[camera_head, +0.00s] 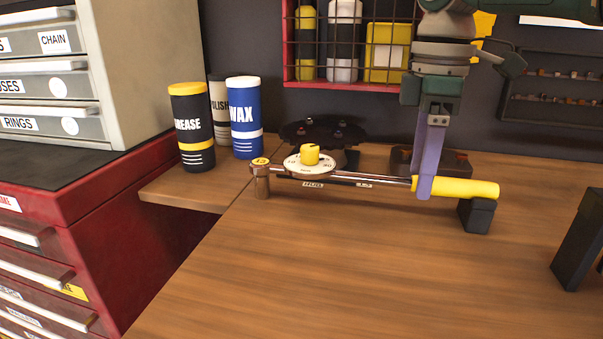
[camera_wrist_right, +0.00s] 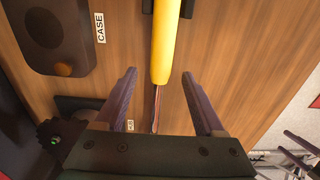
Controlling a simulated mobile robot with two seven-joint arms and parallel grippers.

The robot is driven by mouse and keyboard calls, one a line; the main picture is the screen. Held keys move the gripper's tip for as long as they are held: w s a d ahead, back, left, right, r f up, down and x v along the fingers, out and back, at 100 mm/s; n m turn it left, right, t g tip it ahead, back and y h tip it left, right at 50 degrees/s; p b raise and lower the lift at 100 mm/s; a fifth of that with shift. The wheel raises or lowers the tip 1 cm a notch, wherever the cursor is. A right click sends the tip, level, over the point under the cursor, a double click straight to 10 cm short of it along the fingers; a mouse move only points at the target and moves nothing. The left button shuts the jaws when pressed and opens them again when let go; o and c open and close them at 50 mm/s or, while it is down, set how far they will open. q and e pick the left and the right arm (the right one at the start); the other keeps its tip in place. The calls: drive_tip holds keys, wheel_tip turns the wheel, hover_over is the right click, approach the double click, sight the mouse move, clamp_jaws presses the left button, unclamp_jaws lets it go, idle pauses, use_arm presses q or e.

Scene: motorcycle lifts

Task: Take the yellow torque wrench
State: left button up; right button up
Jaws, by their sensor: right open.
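The torque wrench (camera_head: 465,188) lies across the workbench, its yellow handle at the right and its steel shaft running left to a round head. A dark block supports the handle. My right gripper (camera_head: 424,194) points down at the shaft end of the handle, one purple finger passing in front of it. In the right wrist view the fingers (camera_wrist_right: 160,76) are apart, one each side of the yellow handle's end (camera_wrist_right: 164,45), with gaps on both sides. Purple parts at that view's lower right edge look like my left gripper; its jaws are unclear.
Grease (camera_head: 193,130) and wax (camera_head: 244,120) cans stand at the back left, beside a red drawer cabinet (camera_head: 90,200). A dark block (camera_head: 578,245) is at the right. The bench front is clear.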

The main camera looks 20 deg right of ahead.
drive_tip(key=shift+f, duration=0.75)
clamp_jaws()
drive_tip(key=shift+r, duration=0.1)
idle(0.8)
